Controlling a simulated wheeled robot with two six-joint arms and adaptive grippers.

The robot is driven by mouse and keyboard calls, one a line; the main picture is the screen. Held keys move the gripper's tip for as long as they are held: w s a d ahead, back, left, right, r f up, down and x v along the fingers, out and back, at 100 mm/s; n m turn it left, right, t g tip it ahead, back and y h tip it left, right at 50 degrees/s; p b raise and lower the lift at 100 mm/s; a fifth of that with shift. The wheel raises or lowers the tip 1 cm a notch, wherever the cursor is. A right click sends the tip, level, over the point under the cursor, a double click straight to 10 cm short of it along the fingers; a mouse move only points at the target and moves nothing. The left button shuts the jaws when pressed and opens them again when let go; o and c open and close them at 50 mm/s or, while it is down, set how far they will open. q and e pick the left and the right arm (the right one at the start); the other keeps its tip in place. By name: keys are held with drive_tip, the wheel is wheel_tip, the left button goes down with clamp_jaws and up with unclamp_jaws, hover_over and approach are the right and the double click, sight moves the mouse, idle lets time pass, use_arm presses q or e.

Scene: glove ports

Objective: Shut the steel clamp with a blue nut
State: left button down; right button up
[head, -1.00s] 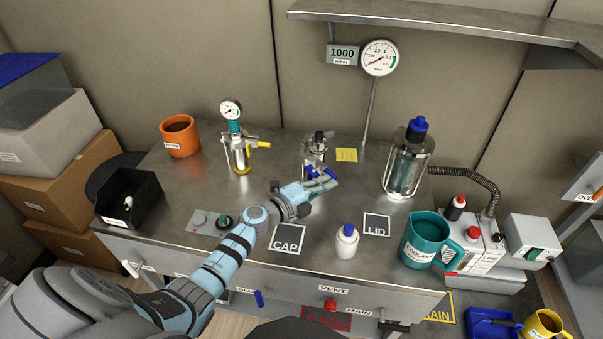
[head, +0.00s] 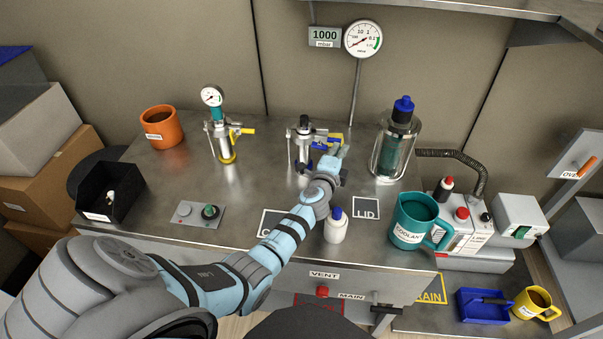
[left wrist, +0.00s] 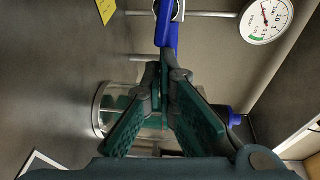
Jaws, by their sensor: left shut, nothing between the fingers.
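The steel clamp with the blue nut (head: 322,145) sits at the neck of the middle steel-and-glass vessel (head: 303,155). Its blue part points right from the neck; a blue bar also shows in the left wrist view (left wrist: 167,32), just beyond my fingertips. My left gripper (head: 335,154) is at the right side of this vessel, close to the blue part. Its green-padded fingers (left wrist: 163,78) are shut with nothing between them. Whether they touch the blue part I cannot tell. The clamp's far side is hidden. My right gripper is not in view.
A caged glass vessel with a blue cap (head: 403,106) stands close right. A white bottle (head: 336,228) and teal jug (head: 412,222) are nearer. A gauge (head: 363,39) hangs behind.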

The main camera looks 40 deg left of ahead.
use_arm(q)
drive_tip(key=shift+w+a, duration=0.15)
drive_tip(key=shift+w, duration=0.35)
drive_tip(key=shift+r, duration=0.1)
